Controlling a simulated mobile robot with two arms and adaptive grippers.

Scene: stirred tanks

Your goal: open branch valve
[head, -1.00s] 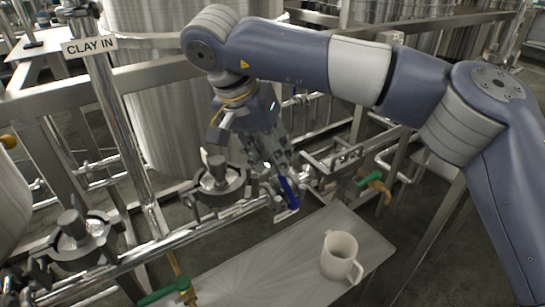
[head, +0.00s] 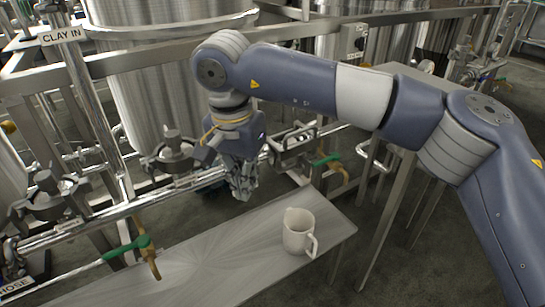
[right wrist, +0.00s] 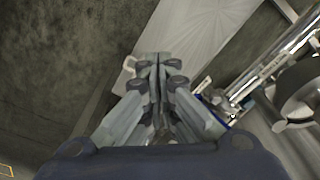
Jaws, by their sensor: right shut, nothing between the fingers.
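My right gripper (head: 243,194) points down beside the steel pipe, just behind the bench's far edge. Its fingers are together with nothing between them; the closed fingers also show in the right wrist view (right wrist: 158,62). The blue lever seen earlier at the gripper is now mostly hidden behind it in the head view. A small blue part (right wrist: 208,118), probably of that lever, shows right of the fingers in the right wrist view. Contact cannot be told. No label shows which valve is the branch valve. My left gripper is not in view.
A metal bench (head: 205,262) carries a cream jug (head: 298,232). Green-handled valves stand at the left (head: 127,247) and behind the bench (head: 327,160). Pipes with clamped fittings (head: 172,152) and a large steel tank (head: 165,80) are close. A "CLAY IN" sign (head: 60,37) hangs left.

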